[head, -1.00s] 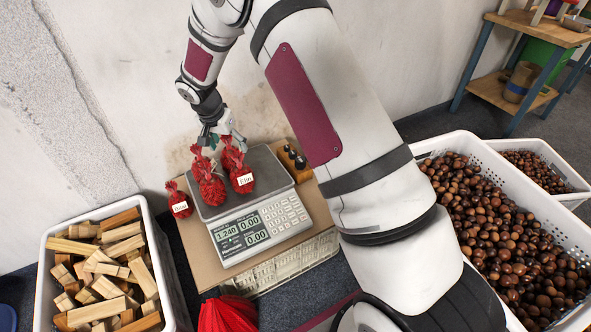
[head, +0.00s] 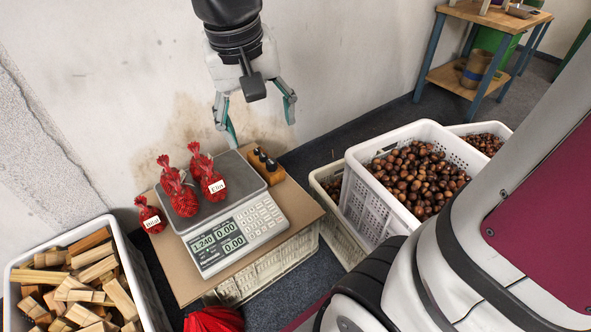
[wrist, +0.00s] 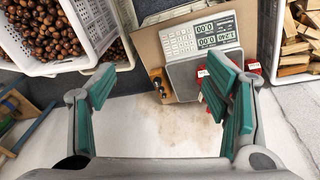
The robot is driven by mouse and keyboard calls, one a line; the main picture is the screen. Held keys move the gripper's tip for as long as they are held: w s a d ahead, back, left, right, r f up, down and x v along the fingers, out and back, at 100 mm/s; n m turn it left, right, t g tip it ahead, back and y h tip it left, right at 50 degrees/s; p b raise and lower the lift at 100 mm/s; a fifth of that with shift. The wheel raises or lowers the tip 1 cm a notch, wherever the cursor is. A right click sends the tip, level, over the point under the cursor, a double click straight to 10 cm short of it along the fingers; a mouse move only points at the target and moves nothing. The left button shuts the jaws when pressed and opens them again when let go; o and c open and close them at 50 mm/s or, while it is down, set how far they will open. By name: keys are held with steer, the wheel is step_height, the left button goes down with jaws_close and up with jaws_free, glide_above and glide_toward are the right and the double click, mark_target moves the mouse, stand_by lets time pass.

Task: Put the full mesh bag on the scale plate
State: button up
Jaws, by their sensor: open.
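Two full red mesh bags stand on the grey scale plate (head: 232,178), a left bag (head: 180,195) and a right bag (head: 209,178) with a white label. Another red mesh bag (head: 149,215), also labelled, stands off the plate at its left, on the cardboard. The scale (head: 239,236) shows 1.240 and zeros. My gripper (head: 262,135) is open and empty, raised behind the plate near the wall. In the wrist view its two green fingers (wrist: 168,92) are spread wide, and the right finger partly hides the bags.
A wooden block with dark weights (head: 265,166) stands at the plate's right. A white crate of chestnuts (head: 362,205) is to the right, a crate of wood pieces (head: 128,262) to the left. Red netting (head: 214,320) lies in front. The wall is close behind.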

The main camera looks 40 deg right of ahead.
steer(key=s+a+f+n+y, duration=0.1)
steer(key=s+n, duration=0.3)
steer(key=s, duration=1.5)
steer(key=shift+s+a+f+y, duration=0.15)
steer(key=shift+s+a+y, duration=0.25)
steer(key=shift+a+y, duration=0.25)
step_height(320, 180, up, 24)
steer(key=t+p, duration=0.3)
steer(key=p, duration=1.9)
steer(key=shift+r+p, duration=0.25)
steer(key=shift+p, duration=0.15)
steer(key=shift+w, duration=0.1)
